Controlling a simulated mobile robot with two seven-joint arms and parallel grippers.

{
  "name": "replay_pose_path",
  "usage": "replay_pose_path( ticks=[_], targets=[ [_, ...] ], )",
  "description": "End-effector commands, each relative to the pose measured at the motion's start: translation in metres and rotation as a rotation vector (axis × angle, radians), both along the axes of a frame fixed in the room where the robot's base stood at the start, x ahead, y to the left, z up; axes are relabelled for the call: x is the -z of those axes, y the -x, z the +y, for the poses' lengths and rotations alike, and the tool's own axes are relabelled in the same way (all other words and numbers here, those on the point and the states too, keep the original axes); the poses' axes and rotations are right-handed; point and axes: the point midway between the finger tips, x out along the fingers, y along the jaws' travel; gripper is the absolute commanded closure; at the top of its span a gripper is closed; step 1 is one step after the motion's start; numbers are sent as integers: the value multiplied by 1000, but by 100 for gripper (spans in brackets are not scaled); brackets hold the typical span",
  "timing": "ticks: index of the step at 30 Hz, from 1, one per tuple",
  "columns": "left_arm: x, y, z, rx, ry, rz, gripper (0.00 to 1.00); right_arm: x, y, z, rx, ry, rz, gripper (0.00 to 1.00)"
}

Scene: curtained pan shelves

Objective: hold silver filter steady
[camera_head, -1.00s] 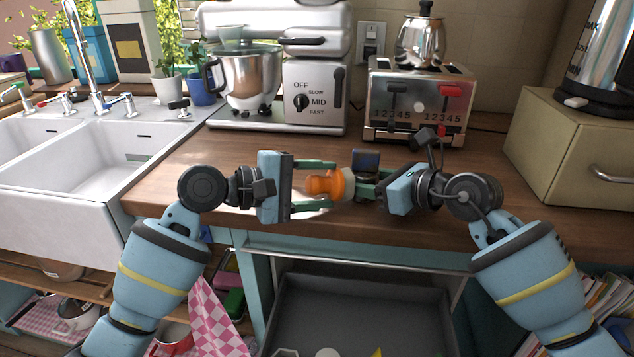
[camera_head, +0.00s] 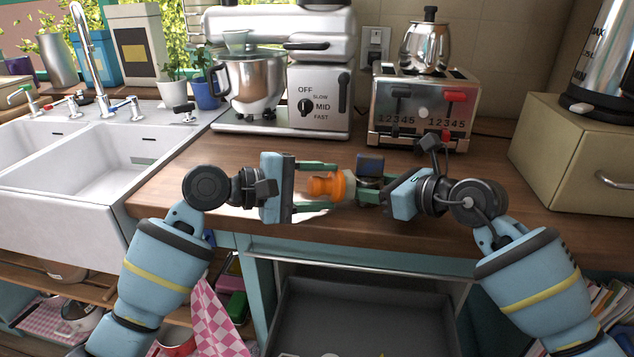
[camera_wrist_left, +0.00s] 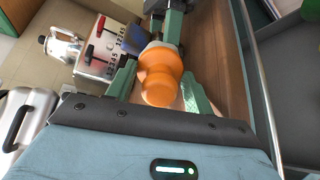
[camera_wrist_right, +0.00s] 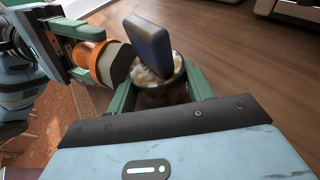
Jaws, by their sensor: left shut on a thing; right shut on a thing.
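My left gripper (camera_head: 335,186) is shut on an orange, waisted knob-like piece (camera_head: 322,187) with a pale end, held level above the counter. The piece also shows in the left wrist view (camera_wrist_left: 160,75). My right gripper (camera_head: 366,187) is shut on a round silver piece, the likely silver filter (camera_wrist_right: 158,78), whose inside looks mottled. A dark blue block (camera_wrist_right: 150,42) stands up at its far side; I cannot tell if they are joined. In the right wrist view the orange piece's pale end is beside the silver piece, with a small gap seemingly between them.
The wooden counter (camera_head: 290,155) is clear around the grippers. A mixer (camera_head: 252,85), a toaster (camera_head: 422,108) with a silver pot on top and a beige box (camera_head: 570,155) stand behind. A sink (camera_head: 95,160) lies left. An open grey drawer (camera_head: 370,310) is below.

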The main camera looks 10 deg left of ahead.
Motion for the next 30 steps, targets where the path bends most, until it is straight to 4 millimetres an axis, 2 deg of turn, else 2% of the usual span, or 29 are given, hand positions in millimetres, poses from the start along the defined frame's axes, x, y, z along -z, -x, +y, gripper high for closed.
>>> replay_pose_path(
  ticks=[6,12,24,30],
  targets=[
    [0,10,-7,4,2,-1,71,0,0,0,0,-1,-1,61],
    [0,11,-8,4,1,0,71,0,0,0,-1,-1,0,61],
    [0,-11,4,0,1,0,71,0,1,2,-4,-1,0,61],
    [0,-15,6,0,1,0,71,0,2,2,-6,-1,0,61]
  ],
)
